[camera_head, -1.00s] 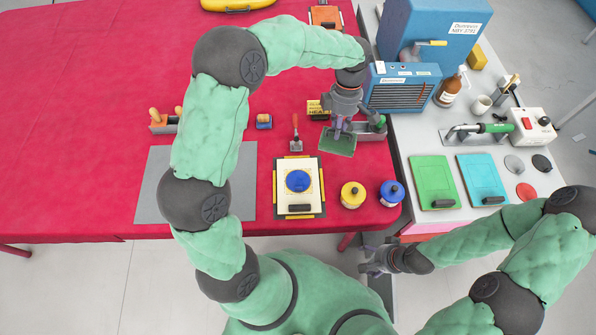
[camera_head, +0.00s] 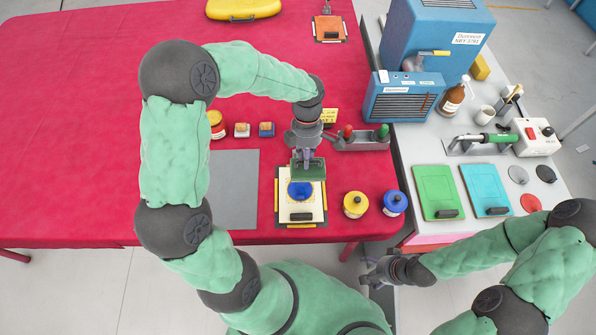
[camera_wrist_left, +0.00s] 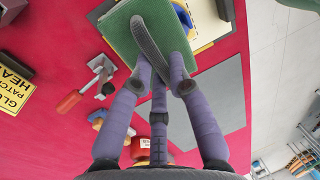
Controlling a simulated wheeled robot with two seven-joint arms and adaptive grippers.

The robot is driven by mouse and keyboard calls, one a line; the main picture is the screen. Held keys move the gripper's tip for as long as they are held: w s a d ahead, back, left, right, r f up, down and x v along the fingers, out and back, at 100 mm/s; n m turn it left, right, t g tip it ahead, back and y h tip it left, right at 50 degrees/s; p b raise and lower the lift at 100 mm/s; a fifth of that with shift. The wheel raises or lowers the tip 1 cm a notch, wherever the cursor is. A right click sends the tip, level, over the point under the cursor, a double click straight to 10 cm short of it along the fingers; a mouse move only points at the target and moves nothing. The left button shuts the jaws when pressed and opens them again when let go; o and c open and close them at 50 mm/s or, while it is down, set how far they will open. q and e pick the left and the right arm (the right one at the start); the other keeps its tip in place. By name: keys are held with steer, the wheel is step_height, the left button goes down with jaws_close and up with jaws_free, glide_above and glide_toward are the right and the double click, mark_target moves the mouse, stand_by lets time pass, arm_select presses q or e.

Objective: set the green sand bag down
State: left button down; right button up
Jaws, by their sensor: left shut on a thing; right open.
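The green sand bag (camera_head: 309,172) is a flat square held in my left gripper (camera_head: 306,158), which is shut on it. The bag is over the far part of a cream board (camera_head: 311,212) with yellow edge strips. A round blue patch (camera_head: 300,192) on the board is partly covered from view by the bag. I cannot tell whether the bag touches the board. In the left wrist view the bag (camera_wrist_left: 128,32) sits between the fingers (camera_wrist_left: 165,65). My right gripper (camera_head: 376,272) is open and empty, low by the table's front edge.
A yellow-lidded pot (camera_head: 355,204) and a blue-lidded pot (camera_head: 395,203) stand right of the board. A grey mat (camera_head: 233,190) lies left. A grey tray (camera_head: 362,143) with handled tools is behind. Green (camera_head: 437,190) and blue (camera_head: 486,187) panels lie on the side table.

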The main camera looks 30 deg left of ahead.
mark_target(298, 166)
arm_select(q)
steer(key=shift+s+a+f, duration=0.4)
steer(key=shift+s+f, duration=0.05)
steer(key=shift+f, duration=0.25)
steer(key=shift+s+a+f, duration=0.35)
steer(key=shift+s+f, duration=0.1)
steer(key=shift+f, duration=0.25)
steer(key=shift+a+f+b, duration=0.1)
steer(key=shift+f+b, duration=0.55)
steer(key=shift+f, duration=0.95)
steer(key=c, duration=1.6)
jaws_free()
steer(key=shift+f, duration=0.2)
steer(key=o, duration=0.4)
steer(key=shift+s+r, duration=0.1)
steer(key=shift+r, duration=0.15)
steer(key=r, duration=0.4)
steer(key=w+r+p, duration=0.1)
steer(key=r, duration=0.2)
steer(key=w+a+r+p, duration=0.1)
steer(key=r, duration=0.3)
steer(key=shift+a+r, duration=0.1)
steer(key=shift+r, duration=0.25)
